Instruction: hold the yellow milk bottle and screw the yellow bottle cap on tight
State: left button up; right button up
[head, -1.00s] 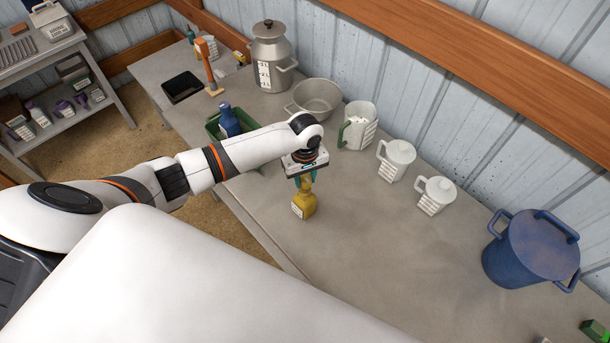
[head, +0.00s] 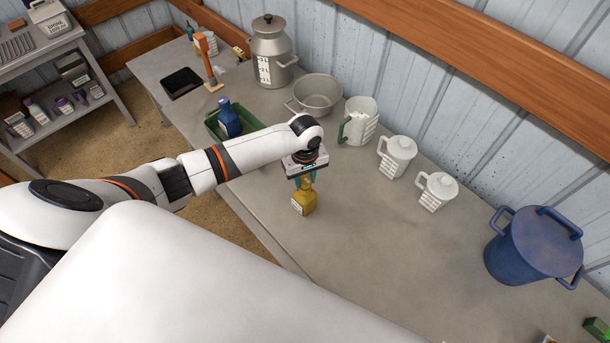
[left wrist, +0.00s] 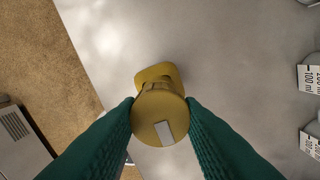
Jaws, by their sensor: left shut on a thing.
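The yellow milk bottle (head: 304,200) stands upright on the grey table near its front edge, with a white label on its side. My left gripper (head: 305,181) comes down on it from above, its green fingers shut at the bottle's top. In the left wrist view the fingers press on both sides of the round yellow cap (left wrist: 160,115), which has a pale mark on it. The bottle body (left wrist: 158,72) shows behind the cap. Whether the cap is fully seated cannot be told. My right gripper is not in view.
A green crate (head: 212,124) with a blue bottle (head: 229,118) stands left of my arm. A metal bowl (head: 318,95), a white jug (head: 358,122), two lidded white mugs and a blue pot (head: 532,247) stand behind and right. The table in front of the mugs is clear.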

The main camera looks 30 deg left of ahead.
pick_arm(q)
jog(key=shift+f, duration=0.2)
jog(key=o, duration=1)
jog(key=shift+o, duration=0.2)
jog(key=shift+r, duration=0.1)
